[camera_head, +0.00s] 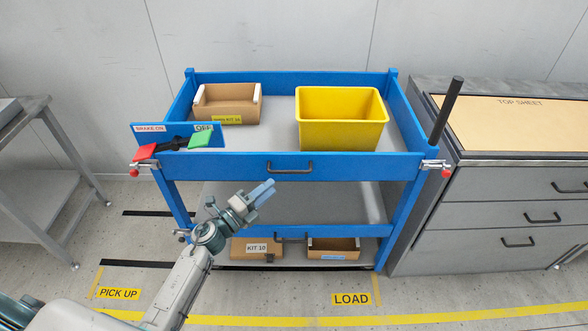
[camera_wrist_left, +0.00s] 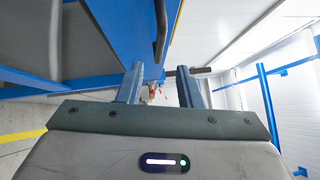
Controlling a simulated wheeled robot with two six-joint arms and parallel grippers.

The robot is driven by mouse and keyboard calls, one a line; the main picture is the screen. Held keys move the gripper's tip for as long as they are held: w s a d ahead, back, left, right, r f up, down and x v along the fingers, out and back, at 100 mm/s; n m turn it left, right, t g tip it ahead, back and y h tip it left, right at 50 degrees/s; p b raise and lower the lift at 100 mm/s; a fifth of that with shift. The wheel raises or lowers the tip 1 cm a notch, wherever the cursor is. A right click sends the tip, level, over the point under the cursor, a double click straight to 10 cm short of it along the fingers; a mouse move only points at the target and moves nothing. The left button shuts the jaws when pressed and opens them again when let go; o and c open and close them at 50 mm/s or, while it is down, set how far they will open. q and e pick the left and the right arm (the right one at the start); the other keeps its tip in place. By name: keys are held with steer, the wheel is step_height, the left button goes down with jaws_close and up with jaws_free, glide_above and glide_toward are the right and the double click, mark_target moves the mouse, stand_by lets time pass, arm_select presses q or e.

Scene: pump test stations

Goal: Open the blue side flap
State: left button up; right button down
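The blue side flap (camera_head: 230,166) is the upright front panel of the blue cart, with a dark bar handle (camera_head: 290,168) at its middle. A red-knobbed latch sits at its left end (camera_head: 134,172) and another at its right end (camera_head: 446,173). My left gripper (camera_head: 265,190) is in front of the cart, a little below and left of the handle, apart from it. In the left wrist view its two fingers (camera_wrist_left: 158,86) stand apart with nothing held. That view also shows the flap (camera_wrist_left: 120,30) and its handle (camera_wrist_left: 161,30) close by. My right gripper is not in view.
The cart carries a yellow bin (camera_head: 340,136) and a cardboard box (camera_head: 226,110) on top, with boxes on its lower shelf. A brake lever with red and green pedals (camera_head: 200,138) is at left. A grey drawer cabinet (camera_head: 510,190) stands close at right.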

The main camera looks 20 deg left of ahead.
mark_target(290, 172)
arm_select(q)
steer(key=p+x, duration=0.2)
steer(key=x, duration=0.6)
steer(key=shift+w+d, duration=0.1)
steer(key=shift+w, duration=0.4)
steer(key=shift+c, duration=0.5)
jaws_close()
